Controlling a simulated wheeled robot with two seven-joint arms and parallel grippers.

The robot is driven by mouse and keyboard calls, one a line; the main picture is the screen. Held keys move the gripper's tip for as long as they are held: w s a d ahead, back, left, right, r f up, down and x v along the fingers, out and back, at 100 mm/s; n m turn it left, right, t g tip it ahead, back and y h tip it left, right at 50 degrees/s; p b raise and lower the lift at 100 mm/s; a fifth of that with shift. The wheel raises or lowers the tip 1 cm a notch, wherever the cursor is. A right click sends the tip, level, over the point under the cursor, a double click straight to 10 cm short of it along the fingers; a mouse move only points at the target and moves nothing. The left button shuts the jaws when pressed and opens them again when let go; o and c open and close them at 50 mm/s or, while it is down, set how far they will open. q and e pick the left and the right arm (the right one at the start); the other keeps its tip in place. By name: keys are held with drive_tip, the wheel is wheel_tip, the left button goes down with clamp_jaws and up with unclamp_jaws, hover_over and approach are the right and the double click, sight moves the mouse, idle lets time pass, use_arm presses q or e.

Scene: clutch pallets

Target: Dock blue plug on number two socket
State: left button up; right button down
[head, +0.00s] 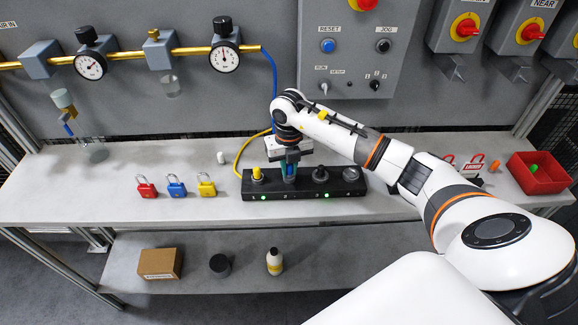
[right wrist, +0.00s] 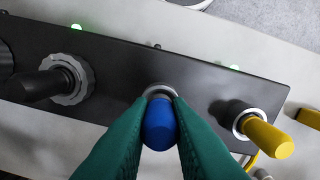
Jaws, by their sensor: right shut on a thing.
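The blue plug (right wrist: 160,125) is between the green fingers of my right gripper (head: 289,172), which is shut on it. In the right wrist view the plug's far end meets the metal ring of a socket (right wrist: 160,90). I cannot tell how deep it sits. This socket is second from the left on the black socket strip (head: 305,192) in the head view. The fingers hide most of the plug there. My left gripper is not in view.
A yellow plug (head: 257,175) stands left of my right gripper; black fittings (head: 320,174) stand right. Two green lights glow on the strip. Red, blue (head: 176,187) and yellow padlocks stand left. A red bin (head: 540,174) is far right. The bench front is clear.

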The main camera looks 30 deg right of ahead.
drive_tip(key=shift+f, duration=0.25)
drive_tip(key=shift+r, duration=0.2)
drive_tip(key=shift+r+p, duration=0.4)
drive_tip(key=shift+r, duration=0.3)
drive_tip(key=shift+f+b, duration=0.75)
drive_tip(key=shift+f, duration=0.15)
idle(0.7)
drive_tip(key=shift+r, duration=0.35)
drive_tip(key=shift+r+p, duration=0.5)
drive_tip(key=shift+p, duration=0.1)
idle(0.5)
drive_tip(key=shift+f+b, duration=0.7)
drive_tip(key=shift+f, duration=0.1)
